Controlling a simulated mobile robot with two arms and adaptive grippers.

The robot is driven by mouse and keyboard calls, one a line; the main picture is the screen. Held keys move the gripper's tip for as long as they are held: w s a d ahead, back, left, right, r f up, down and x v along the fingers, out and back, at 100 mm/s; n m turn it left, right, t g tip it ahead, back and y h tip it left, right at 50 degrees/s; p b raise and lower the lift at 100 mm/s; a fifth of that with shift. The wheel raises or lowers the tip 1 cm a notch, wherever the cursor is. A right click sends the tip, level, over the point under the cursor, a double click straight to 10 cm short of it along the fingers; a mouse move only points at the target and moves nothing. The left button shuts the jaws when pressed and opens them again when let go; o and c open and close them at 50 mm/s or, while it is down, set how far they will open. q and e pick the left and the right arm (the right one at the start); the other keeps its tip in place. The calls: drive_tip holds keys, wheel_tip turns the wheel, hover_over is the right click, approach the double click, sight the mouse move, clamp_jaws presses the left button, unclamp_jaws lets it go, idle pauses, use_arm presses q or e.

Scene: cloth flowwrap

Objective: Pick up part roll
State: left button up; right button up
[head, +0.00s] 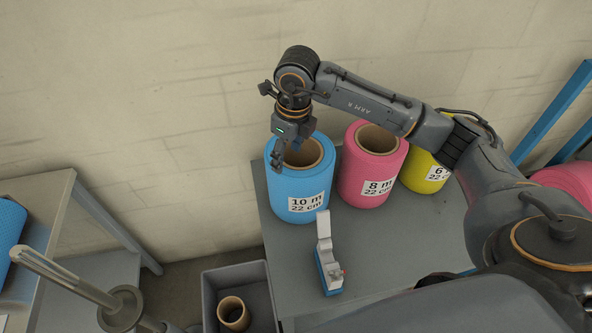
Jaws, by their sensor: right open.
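A blue roll (287,193) labelled "10 m 22 cm" stands upright on the grey table at its left end. Its brown cardboard core (311,153) opens upward. My right gripper (278,163) reaches down from above at the roll's upper left rim, beside the core opening. It is open; whether its fingers touch the roll is hard to tell. A pink roll (357,188) labelled "8 m 22 cm" stands just to the right. A yellow roll (421,178) stands further right, partly hidden by my right arm. My left gripper is out of view.
A small white and blue device (328,268) stands on the table (385,250) in front of the rolls. A grey bin (252,271) holding an empty cardboard core (232,312) stands left of the table. A metal spindle (62,275) projects at lower left. A wall is behind.

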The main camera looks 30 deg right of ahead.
sight(285, 170)
drive_tip(key=f, duration=0.2)
drive_tip(key=f+p, duration=0.1)
drive_tip(key=f, duration=0.2)
drive_tip(key=shift+w+a+f, duration=0.15)
drive_tip(key=shift+a+f, duration=0.05)
drive_tip(key=shift+f, duration=0.1)
drive_tip(key=shift+w+f, duration=0.1)
drive_tip(key=shift+f, duration=0.15)
drive_tip(key=shift+f+p, duration=0.25)
drive_tip(key=shift+p, duration=0.25)
drive_tip(key=f+p, duration=0.2)
drive_tip(key=f, duration=0.1)
drive_tip(key=shift+w+a+f, duration=0.2)
drive_tip(key=shift+w+f, duration=0.15)
drive_tip(key=shift+f, duration=0.45)
clamp_jaws()
drive_tip(key=shift+r, duration=0.15)
